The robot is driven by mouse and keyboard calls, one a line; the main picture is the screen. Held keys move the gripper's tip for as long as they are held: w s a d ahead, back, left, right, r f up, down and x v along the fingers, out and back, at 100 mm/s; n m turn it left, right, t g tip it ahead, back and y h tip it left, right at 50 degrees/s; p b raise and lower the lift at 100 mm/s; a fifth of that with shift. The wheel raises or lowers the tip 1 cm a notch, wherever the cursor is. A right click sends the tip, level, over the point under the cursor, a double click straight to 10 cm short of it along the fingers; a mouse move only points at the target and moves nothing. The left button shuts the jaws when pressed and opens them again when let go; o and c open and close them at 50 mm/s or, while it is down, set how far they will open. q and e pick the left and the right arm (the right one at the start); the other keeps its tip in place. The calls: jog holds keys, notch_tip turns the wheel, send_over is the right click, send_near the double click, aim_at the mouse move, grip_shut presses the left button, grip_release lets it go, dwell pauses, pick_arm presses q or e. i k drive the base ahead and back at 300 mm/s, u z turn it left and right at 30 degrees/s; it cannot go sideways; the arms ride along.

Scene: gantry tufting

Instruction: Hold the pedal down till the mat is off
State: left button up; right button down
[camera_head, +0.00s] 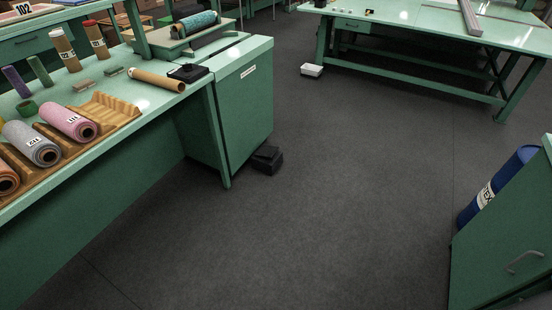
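A black pedal-like block (266,160) sits on the floor against the foot of the green cabinet (246,105). Its top looks wedge-shaped; I cannot tell whether it is pressed. A dark teal patterned roll (195,22), which may be the mat, lies in a pale green machine (184,45) on the bench above the cabinet. Neither of my grippers is in view.
The left bench (124,91) carries a wooden rack (108,107) with pink and grey rolls. A far table (430,27) stands at upper right. A green cabinet (505,235) and blue roll (497,187) are at right. The middle floor is clear.

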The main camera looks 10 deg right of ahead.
aim_at(264, 151)
jog(key=z, duration=0.25)
jog(key=i, duration=0.35)
jog(key=z, duration=0.6)
jog(key=i, duration=1.6)
jog(key=u, duration=0.6)
